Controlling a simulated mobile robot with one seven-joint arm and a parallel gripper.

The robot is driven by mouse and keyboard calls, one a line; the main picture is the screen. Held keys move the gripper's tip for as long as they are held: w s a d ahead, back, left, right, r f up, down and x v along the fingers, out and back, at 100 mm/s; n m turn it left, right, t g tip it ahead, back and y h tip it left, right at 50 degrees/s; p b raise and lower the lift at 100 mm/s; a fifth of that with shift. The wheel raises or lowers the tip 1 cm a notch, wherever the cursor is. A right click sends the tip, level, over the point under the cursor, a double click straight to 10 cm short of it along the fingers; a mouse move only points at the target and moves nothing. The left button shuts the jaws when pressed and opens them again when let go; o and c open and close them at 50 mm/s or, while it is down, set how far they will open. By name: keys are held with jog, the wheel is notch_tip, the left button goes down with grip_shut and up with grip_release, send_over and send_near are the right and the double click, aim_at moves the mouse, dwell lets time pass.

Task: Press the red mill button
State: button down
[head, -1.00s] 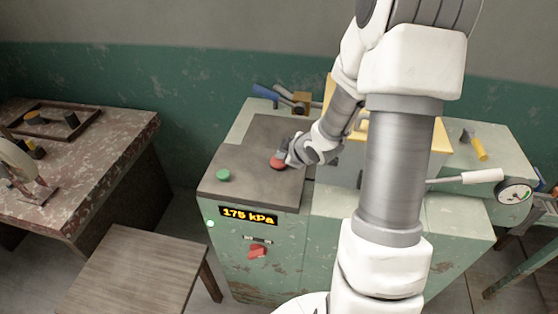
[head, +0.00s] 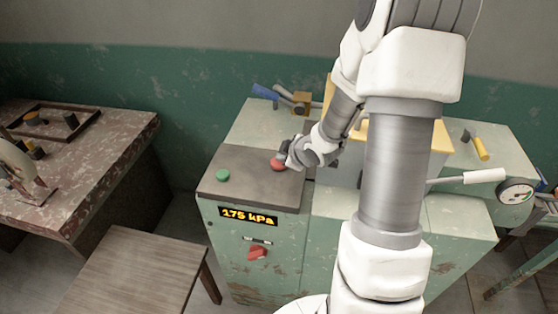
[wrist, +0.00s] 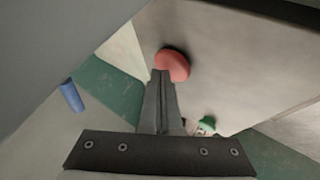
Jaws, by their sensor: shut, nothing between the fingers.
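The red mill button (head: 276,165) is a round cap on the dark top plate (head: 245,188) of the pale green machine. It also shows in the wrist view (wrist: 173,64), just beyond my fingertips. My gripper (head: 287,161) is shut and empty. Its fingertips (wrist: 162,73) are at the button's edge and overlap it in the wrist view. They look to be touching it, but I cannot tell how far the button is pushed in. A green button (head: 222,175) sits on the same plate, to the left and nearer the front.
The machine's front has a display (head: 248,216) reading 175 kPa, a small dark lamp and a red switch (head: 257,253). A wooden stool (head: 135,268) stands in front at left. A worn table (head: 95,165) is further left. A white-handled lever (head: 480,178) and gauge are at right.

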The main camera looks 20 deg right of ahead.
jog(key=shift+r+p, duration=0.7)
jog(key=shift+r, duration=0.1)
notch_tip(320, 180, up, 5)
jog(key=p, duration=0.4)
jog(key=shift+r+p, duration=0.1)
jog(key=shift+p, duration=0.25)
dwell(0.5)
